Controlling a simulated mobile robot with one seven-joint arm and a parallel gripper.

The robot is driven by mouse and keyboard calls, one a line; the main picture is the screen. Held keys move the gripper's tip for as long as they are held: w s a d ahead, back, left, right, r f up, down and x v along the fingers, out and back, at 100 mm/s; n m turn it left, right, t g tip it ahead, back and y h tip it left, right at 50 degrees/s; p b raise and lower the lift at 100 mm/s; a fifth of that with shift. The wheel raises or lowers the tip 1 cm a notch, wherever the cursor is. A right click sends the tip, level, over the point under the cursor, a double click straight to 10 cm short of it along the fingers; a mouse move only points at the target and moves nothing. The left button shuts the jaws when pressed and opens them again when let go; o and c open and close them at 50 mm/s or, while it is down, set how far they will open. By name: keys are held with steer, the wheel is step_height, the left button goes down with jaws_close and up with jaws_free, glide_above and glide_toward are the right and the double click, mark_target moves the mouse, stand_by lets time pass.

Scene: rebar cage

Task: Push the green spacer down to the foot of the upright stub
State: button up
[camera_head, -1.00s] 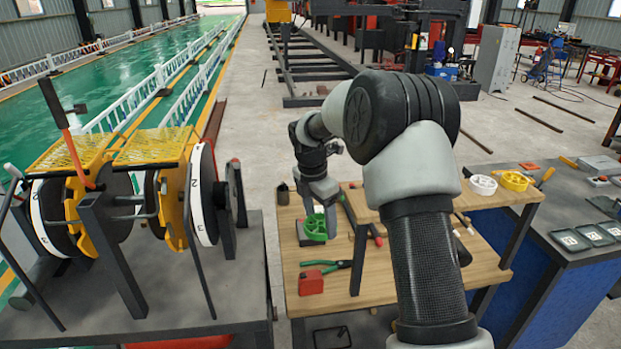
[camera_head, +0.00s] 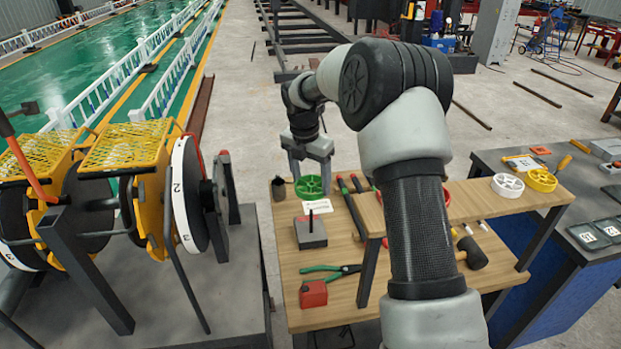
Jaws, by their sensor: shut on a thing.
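The green spacer (camera_head: 309,187), a spoked ring, is between the fingers of my gripper (camera_head: 309,174), which is shut on it. In the picture it shows above and behind the upright stub (camera_head: 311,218), apart from it. The stub is a thin dark rod standing bare on a grey block (camera_head: 311,241) on the wooden bench. The spacer's exact height over the bench is hard to judge.
A white card (camera_head: 318,205) lies behind the block. Green-handled pliers (camera_head: 331,270) and a red box (camera_head: 313,294) lie in front. A raised wooden shelf (camera_head: 480,197) holds a white ring (camera_head: 507,186) and a yellow ring (camera_head: 541,180). A dark cup (camera_head: 279,188) stands left.

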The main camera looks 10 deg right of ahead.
steer(key=shift+r, duration=0.1)
steer(key=b, duration=0.2)
glide_above(311, 232)
steer(key=shift+w+f, duration=0.2)
steer(key=shift+f, duration=2.8)
steer(key=shift+p, duration=0.5)
steer(key=shift+f+b, duration=2.7)
steer(key=shift+f, duration=2.6)
steer(key=o, duration=1.2)
